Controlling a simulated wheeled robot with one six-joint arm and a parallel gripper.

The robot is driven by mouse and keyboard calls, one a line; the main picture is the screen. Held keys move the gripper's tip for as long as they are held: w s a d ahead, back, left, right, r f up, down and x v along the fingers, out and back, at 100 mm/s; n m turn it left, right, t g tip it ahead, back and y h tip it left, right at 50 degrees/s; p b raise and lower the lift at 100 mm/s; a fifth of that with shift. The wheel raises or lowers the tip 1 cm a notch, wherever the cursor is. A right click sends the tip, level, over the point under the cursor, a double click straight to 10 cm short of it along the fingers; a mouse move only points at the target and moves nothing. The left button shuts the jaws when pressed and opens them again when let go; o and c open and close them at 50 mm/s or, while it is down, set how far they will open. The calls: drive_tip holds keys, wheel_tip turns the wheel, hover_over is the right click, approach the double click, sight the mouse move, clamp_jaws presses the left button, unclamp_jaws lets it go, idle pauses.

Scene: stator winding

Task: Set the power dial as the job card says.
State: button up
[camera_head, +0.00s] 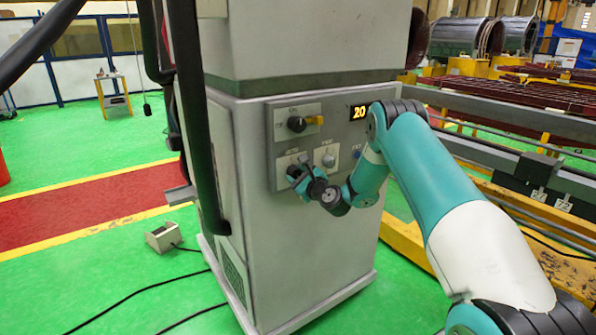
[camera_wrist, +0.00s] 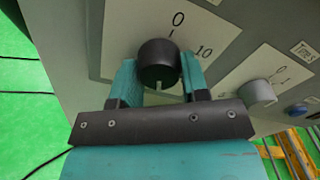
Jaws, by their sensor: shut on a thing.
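The power dial, a black round knob (camera_wrist: 158,60), sits on a white plate printed 0 at the top and 10 at the upper right in the wrist view. A pale mark shows at its lower edge. The teal fingers of my gripper (camera_wrist: 157,82) are on either side of the knob and shut on it. In the head view my gripper (camera_head: 298,173) is at the lower left of the control panel and largely hides the dial. The lit display (camera_head: 359,112) reads 20. I see no job card in either view.
A grey knob (camera_wrist: 258,93) and a blue button (camera_wrist: 295,110) lie right of the dial. A black switch (camera_head: 297,124) with a yellow part sits above it. A pedal box (camera_head: 165,237) and cables lie on the green floor. Metal rails (camera_head: 500,105) stand right.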

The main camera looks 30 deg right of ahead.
drive_tip(key=shift+f+m+p, duration=0.1)
drive_tip(key=shift+m+p, duration=0.7)
drive_tip(key=shift+m, duration=1.2)
drive_tip(key=o, duration=0.9)
drive_tip(key=shift+s, duration=0.1)
drive_tip(key=shift+s+d+b, duration=0.15)
drive_tip(key=shift+s+b, duration=3.9)
drive_tip(key=shift+s, duration=0.3)
drive_tip(key=shift+s+d+b, duration=0.1)
drive_tip(key=shift+s+b, duration=3.95)
drive_tip(key=shift+s, duration=0.25)
